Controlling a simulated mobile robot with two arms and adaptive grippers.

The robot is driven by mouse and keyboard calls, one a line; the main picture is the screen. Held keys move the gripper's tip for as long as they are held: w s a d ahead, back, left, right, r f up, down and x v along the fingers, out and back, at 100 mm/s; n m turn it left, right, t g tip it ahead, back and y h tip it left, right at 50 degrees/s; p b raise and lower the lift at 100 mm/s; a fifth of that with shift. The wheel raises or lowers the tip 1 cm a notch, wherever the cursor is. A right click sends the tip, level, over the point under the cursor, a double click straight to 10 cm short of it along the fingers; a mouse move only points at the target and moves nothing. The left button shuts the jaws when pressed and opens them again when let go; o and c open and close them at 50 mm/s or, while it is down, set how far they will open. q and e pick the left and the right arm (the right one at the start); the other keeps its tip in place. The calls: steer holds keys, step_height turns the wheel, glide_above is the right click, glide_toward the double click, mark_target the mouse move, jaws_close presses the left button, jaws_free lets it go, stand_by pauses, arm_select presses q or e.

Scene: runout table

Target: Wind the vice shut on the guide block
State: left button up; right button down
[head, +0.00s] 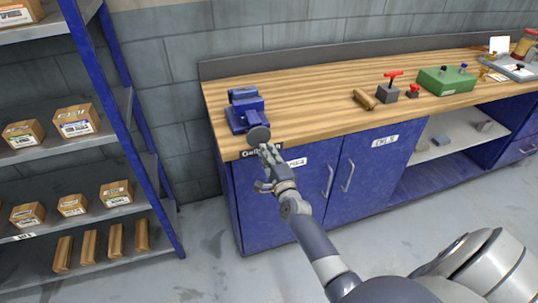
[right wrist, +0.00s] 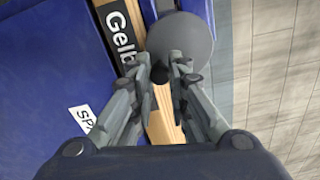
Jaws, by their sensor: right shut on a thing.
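The blue vice (head: 244,107) stands on the left end of the wooden workbench (head: 310,88). Its round grey handwheel (head: 259,134) faces the front edge and also shows in the right wrist view (right wrist: 184,42). My right gripper (head: 267,151) is at the wheel, its fingers shut on the wheel's small dark crank knob (right wrist: 161,97). The knob is hidden in the head view. I cannot make out a guide block in the vice or how far its jaws are apart. My left gripper is in neither view.
On the bench to the right are a wooden piece (head: 364,99), a grey block with a red handle (head: 388,91) and a green box (head: 446,80). Blue cabinets (head: 283,207) stand below. A shelf rack with cartons (head: 76,121) is at left. The benchtop between vice and wooden piece is clear.

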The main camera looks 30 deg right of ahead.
steer(key=shift+w+a+f+m+b, duration=0.1)
steer(key=shift+a+m+b, duration=0.2)
steer(key=shift+m, duration=0.55)
steer(key=shift+a+f+m+b, duration=0.15)
steer(key=shift+m+b, duration=0.1)
steer(key=shift+m, duration=0.6)
steer(key=shift+r, duration=0.1)
steer(key=shift+a+m, duration=0.15)
steer(key=shift+m, duration=0.45)
steer(key=c, duration=1.6)
jaws_free()
